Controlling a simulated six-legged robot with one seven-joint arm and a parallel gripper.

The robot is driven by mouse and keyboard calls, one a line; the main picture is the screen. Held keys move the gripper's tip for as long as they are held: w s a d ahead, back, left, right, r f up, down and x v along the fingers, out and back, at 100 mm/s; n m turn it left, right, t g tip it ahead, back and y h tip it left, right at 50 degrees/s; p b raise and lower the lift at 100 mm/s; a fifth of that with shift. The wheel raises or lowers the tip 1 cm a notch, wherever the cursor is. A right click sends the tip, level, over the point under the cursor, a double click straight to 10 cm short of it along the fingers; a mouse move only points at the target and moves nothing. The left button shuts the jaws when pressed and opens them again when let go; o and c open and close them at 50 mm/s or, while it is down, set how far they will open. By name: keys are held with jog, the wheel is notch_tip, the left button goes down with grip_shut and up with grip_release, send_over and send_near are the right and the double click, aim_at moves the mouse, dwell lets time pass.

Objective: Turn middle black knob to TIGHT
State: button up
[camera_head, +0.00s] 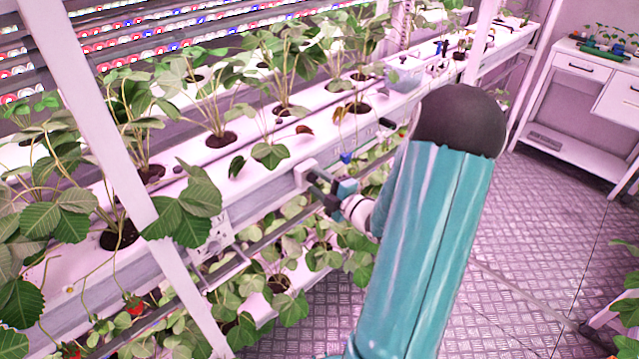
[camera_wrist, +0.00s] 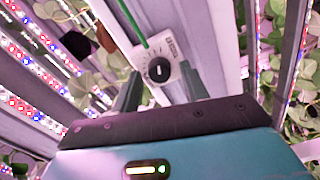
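A black round knob (camera_wrist: 158,70) with a white mark sits on a pale plate (camera_wrist: 172,48) with small print, too small to read, in the wrist view. My gripper (camera_wrist: 161,75) is open, with one dark finger on each side of the knob as seen there. I cannot tell whether the fingers touch it. In the head view my gripper (camera_head: 328,190) is at the front face of the middle white rack shelf. The knob is not clear there, hidden at the gripper. I cannot tell which way the knob's mark points relative to TIGHT.
The white planting shelf (camera_head: 262,190) holds several strawberry plants, with leaves hanging over its front edge. A white post (camera_head: 100,120) crosses the left side. The metal floor (camera_head: 545,225) to the right is mostly clear. A white cabinet (camera_head: 580,75) stands at the back right.

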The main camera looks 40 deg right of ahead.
jog(key=shift+s, duration=0.1)
jog(key=s, duration=1.3)
jog(key=shift+s+d, duration=0.15)
jog(key=shift+s, duration=0.15)
